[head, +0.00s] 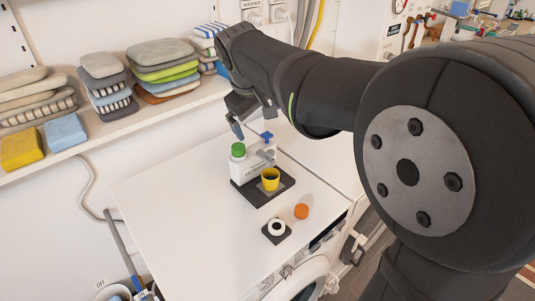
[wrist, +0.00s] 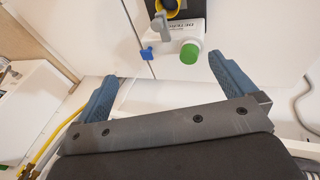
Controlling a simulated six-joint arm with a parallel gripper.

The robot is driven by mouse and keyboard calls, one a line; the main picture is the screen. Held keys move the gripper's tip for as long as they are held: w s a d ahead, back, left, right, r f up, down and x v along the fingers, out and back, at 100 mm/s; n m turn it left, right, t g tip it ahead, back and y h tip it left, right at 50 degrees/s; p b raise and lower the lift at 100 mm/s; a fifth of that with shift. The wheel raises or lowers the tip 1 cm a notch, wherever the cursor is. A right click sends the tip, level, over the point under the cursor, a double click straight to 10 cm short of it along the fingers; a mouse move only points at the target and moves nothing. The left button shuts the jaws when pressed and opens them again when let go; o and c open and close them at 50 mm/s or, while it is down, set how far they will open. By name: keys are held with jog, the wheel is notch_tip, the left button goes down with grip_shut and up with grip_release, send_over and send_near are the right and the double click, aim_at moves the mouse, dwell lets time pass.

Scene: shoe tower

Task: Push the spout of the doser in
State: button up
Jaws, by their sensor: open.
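The doser, a white bottle (head: 243,170) with a green cap, stands on a dark tray (head: 252,194). Its grey spout (head: 266,155) sticks out from the bottle over a yellow cup (head: 270,180) with dark contents. In the wrist view the white bottle (wrist: 180,35), green cap (wrist: 189,54), grey spout (wrist: 160,24) and part of the yellow cup (wrist: 167,5) are near the top edge. My gripper (wrist: 162,72) is open and empty, its blue-grey fingers wide apart. In the head view my gripper (head: 250,128) is above and behind the bottle, apart from it.
A small blue piece (head: 267,136) on a thin rod shows near the bottle. An orange ball-like object (head: 301,211) and a dark block with a white ring (head: 277,228) stand in front on the white machine top (head: 190,215). Its left side is clear. A shelf (head: 125,122) holds folded cloths.

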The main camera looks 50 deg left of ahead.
jog(key=shift+s+d+r, duration=0.1)
jog(key=shift+s+r, duration=0.05)
jog(key=shift+r, duration=0.3)
